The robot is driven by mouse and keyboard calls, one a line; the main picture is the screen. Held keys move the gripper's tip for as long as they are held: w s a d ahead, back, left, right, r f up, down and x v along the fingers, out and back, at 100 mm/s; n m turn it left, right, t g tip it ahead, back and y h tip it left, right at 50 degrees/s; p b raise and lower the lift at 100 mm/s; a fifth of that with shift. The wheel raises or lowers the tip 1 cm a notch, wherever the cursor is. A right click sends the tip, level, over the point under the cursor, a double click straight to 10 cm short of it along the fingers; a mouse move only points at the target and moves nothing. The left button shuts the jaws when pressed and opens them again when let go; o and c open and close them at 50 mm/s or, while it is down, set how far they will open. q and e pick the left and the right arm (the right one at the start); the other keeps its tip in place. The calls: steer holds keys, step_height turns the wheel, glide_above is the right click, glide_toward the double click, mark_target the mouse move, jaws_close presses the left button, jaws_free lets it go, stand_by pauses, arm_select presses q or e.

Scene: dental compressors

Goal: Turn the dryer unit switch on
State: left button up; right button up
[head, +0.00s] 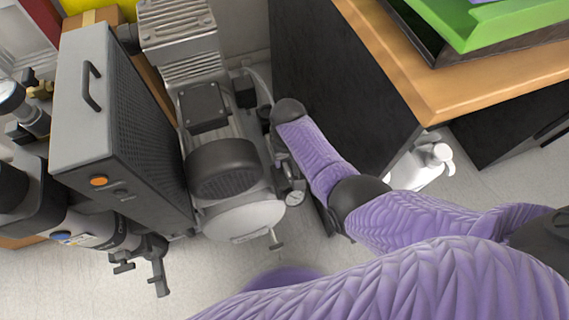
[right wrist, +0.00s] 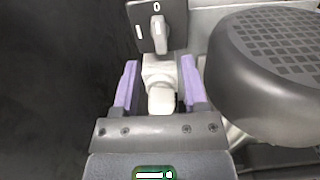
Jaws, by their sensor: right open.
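A black switch plate (right wrist: 142,36) with a light grey rotary knob (right wrist: 159,34) is at the top of the right wrist view. The knob stands upright, in line with a white "0" above it; a white mark is to its left. My right gripper (right wrist: 159,68) is open, its purple fingers apart on either side of a pale fitting (right wrist: 160,85) below the switch. The knob is beyond the fingertips. I cannot tell if the fingers touch the fitting. In the head view my right arm reaches between the compressor and a dark cabinet, and the fingers are hidden. My left gripper is not in view.
The compressor's rounded black cover (head: 225,168) is close on the gripper's right in the wrist view. A grey cabinet unit (head: 82,95) with an orange button stands left of it. The dark cabinet (head: 330,80) under a wooden top is to the right. A white bottle (head: 428,165) stands beside it.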

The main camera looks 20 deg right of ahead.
mark_target(287, 169)
step_height(287, 169, down, 5)
steer(key=b, duration=0.2)
steer(key=shift+s+f+b, duration=0.1)
steer(key=shift+f+b, duration=0.05)
steer(key=shift+b, duration=0.2)
steer(key=shift+f, duration=0.15)
steer(key=shift+r, duration=0.25)
steer(key=shift+c, duration=0.7)
jaws_close()
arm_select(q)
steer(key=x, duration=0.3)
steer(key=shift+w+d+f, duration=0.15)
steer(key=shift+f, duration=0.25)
